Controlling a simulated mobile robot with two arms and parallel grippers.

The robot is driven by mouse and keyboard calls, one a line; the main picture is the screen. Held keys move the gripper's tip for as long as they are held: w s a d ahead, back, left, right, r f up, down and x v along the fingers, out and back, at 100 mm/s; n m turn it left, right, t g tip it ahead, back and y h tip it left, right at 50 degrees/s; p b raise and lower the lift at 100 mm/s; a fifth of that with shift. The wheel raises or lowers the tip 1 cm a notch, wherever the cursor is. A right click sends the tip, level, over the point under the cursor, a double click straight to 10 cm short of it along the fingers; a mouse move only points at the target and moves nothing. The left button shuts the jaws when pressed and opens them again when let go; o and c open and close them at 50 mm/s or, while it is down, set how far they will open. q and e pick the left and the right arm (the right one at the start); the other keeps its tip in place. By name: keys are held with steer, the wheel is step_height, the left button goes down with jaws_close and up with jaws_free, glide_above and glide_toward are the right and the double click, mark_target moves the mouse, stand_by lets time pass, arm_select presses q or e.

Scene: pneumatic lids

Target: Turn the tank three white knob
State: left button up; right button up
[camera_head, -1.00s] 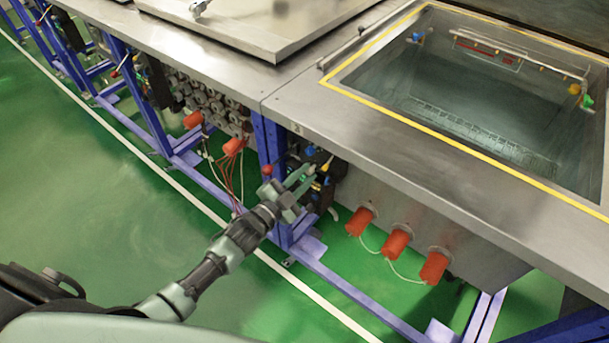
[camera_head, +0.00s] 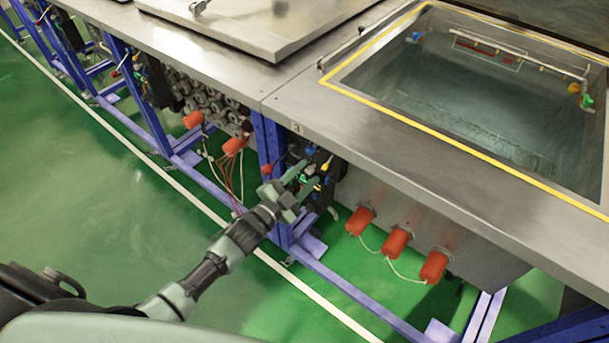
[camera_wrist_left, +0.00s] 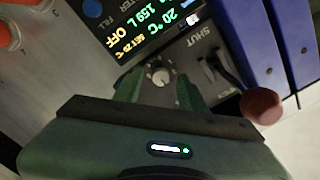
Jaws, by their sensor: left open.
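The white knob (camera_wrist_left: 160,76) is on the dark control panel (camera_wrist_left: 125,30) below the tank marked 3, and in the left wrist view it sits between the tips of my left gripper (camera_wrist_left: 160,88). The fingers are open on either side of the knob; I cannot tell whether they touch it. In the head view my left gripper (camera_head: 306,185) reaches to the panel, and its fingers hide the knob there. The open tank (camera_head: 480,105), with a yellow rim, is at the right. My right gripper is not in view.
A lever with a dark red ball (camera_wrist_left: 262,105) is right of the gripper in the wrist view. A blue frame post (camera_head: 268,140) stands beside the panel. Orange-red cylinders (camera_head: 397,243) stick out below the tank. The green floor at the left is clear.

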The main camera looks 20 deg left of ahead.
arm_select(q)
steer(key=v, duration=0.8)
stand_by(0.4)
steer(key=s+a+f+n+g+y, duration=0.2)
steer(key=s+f, duration=0.3)
steer(key=f, duration=0.5)
steer(key=s+a+f+n+g+y, duration=0.1)
steer(key=s+f+n+g, duration=0.2)
steer(key=f, duration=0.7)
steer(key=s+a+f+n+g+y, duration=0.1)
steer(key=s+a+f+g+y, duration=0.1)
steer(key=s+f, duration=0.55)
steer(key=s+f+n+g, duration=0.1)
steer(key=s+f+g, duration=0.2)
steer(key=s, duration=0.6)
steer(key=s+d+f+n+g, duration=0.1)
steer(key=s+f+n+g, duration=0.1)
steer(key=s+f, duration=0.6)
steer(key=s+f+n+g+y, duration=0.1)
steer(key=s+f+g, duration=0.3)
steer(key=s, duration=0.6)
steer(key=shift+d+f+n, duration=0.3)
steer(key=shift+f, duration=0.55)
